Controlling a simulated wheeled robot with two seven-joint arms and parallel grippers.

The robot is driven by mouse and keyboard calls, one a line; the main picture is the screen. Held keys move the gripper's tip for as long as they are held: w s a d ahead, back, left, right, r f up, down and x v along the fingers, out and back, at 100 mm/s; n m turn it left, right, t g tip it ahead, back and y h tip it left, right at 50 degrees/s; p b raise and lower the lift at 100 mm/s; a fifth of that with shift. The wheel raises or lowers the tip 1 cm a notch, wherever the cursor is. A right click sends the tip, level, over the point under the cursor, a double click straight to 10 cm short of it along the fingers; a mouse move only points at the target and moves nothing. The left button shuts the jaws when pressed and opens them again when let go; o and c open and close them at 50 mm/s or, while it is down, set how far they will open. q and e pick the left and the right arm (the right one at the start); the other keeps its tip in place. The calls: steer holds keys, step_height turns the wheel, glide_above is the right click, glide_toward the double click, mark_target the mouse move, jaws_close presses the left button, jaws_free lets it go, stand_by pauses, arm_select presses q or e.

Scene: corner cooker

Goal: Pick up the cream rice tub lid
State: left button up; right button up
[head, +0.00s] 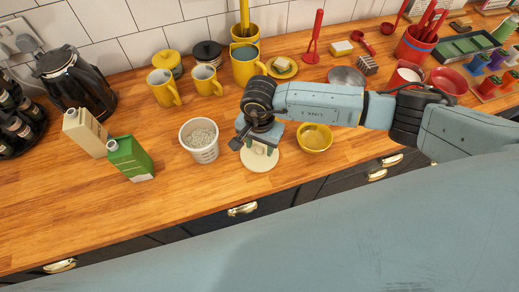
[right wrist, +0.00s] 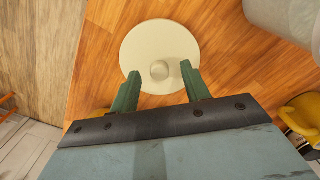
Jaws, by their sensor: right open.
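The cream rice tub lid (head: 262,160) is a round disc lying flat on the wooden counter, beside the white tub of rice (head: 201,148). In the right wrist view the lid (right wrist: 159,45) shows a small round knob (right wrist: 159,70) at its middle. My right gripper (head: 250,143) is over the lid in the head view and hides part of it. In the right wrist view its two green fingers (right wrist: 160,82) are open, one on each side of the knob, with nothing between them that I can see held. My left gripper is not in view.
A yellow bowl (head: 315,139) stands close right of the lid. A green carton (head: 131,159) and a cream carton (head: 86,133) stand to the left of the tub. Yellow mugs (head: 163,88) stand behind. The counter's front edge is near the lid.

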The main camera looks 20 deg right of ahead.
steer(key=shift+f, duration=0.35)
steer(key=shift+c, duration=0.5)
jaws_close()
steer(key=shift+r, duration=0.15)
